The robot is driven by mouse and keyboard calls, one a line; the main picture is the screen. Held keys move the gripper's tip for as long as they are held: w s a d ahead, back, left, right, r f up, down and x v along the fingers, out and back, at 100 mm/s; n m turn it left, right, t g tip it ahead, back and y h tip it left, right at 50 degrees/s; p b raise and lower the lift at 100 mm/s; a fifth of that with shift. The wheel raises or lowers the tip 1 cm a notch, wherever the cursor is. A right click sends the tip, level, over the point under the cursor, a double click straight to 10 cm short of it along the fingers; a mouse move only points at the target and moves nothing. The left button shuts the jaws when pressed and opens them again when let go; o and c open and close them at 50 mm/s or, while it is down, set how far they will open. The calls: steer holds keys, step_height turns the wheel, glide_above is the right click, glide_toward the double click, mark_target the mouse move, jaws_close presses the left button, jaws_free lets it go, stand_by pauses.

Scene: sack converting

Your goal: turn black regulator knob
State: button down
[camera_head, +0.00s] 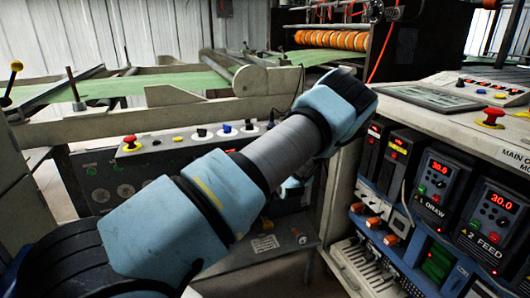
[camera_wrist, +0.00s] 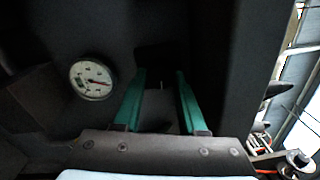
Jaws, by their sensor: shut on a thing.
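In the wrist view, the two green fingers of my gripper (camera_wrist: 160,76) point away from the camera into a dark recess. They are shut on the black regulator knob (camera_wrist: 162,58), a dark block at the fingertips that barely stands out from the dark surroundings. A small pale mark shows between the fingers. A round white pressure gauge (camera_wrist: 92,80) with a dark needle sits left of the fingers, apart from them. In the head view, my arm hides the gripper and the knob.
A control panel with a red mushroom button (camera_head: 131,143) and several knobs lies behind my arm. At right stands a cabinet with a draw display (camera_head: 436,168), a feed display (camera_head: 496,202) and a red emergency button (camera_head: 490,116). Dark walls closely surround the gripper.

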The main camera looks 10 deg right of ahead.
stand_by(0.4)
steer(key=shift+c, duration=2.3)
jaws_free()
steer(key=s+d, duration=0.1)
steer(key=s, duration=0.9)
steer(key=shift+s+f+b, duration=0.2)
steer(key=shift+s+b, duration=0.15)
steer(key=shift+d, duration=0.1)
